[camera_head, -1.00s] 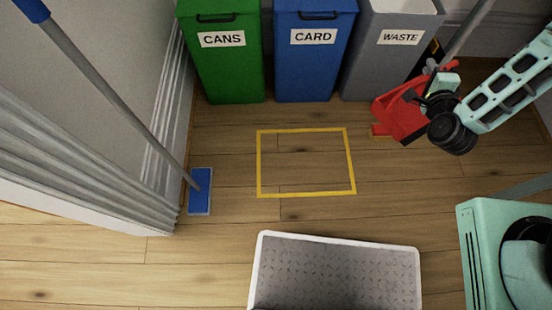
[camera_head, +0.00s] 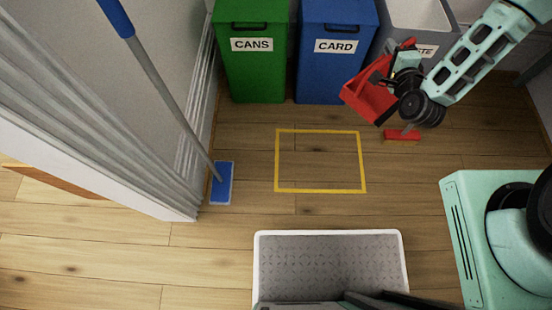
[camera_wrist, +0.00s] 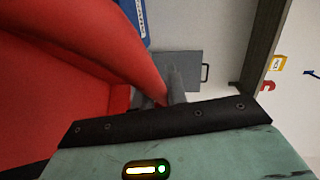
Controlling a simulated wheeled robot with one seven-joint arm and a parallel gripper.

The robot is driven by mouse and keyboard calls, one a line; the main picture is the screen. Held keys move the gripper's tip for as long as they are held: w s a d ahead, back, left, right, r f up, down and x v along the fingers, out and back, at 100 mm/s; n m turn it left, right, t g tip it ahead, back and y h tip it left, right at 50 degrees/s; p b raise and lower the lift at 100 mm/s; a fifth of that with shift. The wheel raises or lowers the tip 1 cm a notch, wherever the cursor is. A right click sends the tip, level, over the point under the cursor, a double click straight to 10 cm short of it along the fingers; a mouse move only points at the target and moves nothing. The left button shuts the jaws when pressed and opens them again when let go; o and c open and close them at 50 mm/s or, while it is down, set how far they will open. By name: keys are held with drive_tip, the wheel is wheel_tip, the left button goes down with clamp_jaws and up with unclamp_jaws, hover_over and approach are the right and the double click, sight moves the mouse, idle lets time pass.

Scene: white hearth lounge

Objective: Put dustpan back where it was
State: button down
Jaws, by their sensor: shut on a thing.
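The red dustpan (camera_head: 368,97) is held off the floor in front of the bins, tilted, with its open side toward the left. My gripper (camera_head: 402,78) is shut on it, and my arm reaches in from the upper right. In the wrist view the red dustpan (camera_wrist: 60,80) fills the left side, close to the camera; its grip point is mostly hidden there. A yellow taped rectangle (camera_head: 277,160) on the wooden floor is empty, to the lower left of the dustpan.
Green CANS (camera_head: 250,75), blue CARD (camera_head: 335,75) and grey WASTE (camera_head: 395,35) bins stand along the back. A blue-headed mop (camera_head: 221,185) leans at left. A red block-like thing (camera_head: 402,135) lies on the floor below my gripper. A grey tray-like surface with white rim (camera_head: 330,234) is at the front.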

drive_tip(key=a+f+n+g+y+b, duration=0.2)
drive_tip(key=a+f+n+y+b, duration=0.15)
drive_tip(key=a+f+b, duration=0.95)
drive_tip(key=a+f+n+g+y+b, duration=0.3)
drive_tip(key=a+f+b, duration=0.6)
drive_tip(key=f+b, duration=0.7)
drive_tip(key=a+f+n+g+y+b, duration=0.1)
drive_tip(key=a+f+n+y+b, duration=0.3)
drive_tip(key=a+f+b, duration=1.05)
drive_tip(key=d+f+y+b, duration=0.1)
drive_tip(key=d+f+b, duration=0.2)
drive_tip(key=f, duration=0.9)
drive_tip(key=shift+s+d+f+m+b, duration=0.2)
drive_tip(key=shift+s+m+b, duration=0.25)
drive_tip(key=shift+b, duration=0.2)
drive_tip(key=shift+f, duration=0.15)
drive_tip(key=c, duration=1.6)
unclamp_jaws()
drive_tip(key=shift+c, duration=0.2)
drive_tip(key=shift+o, duration=1.2)
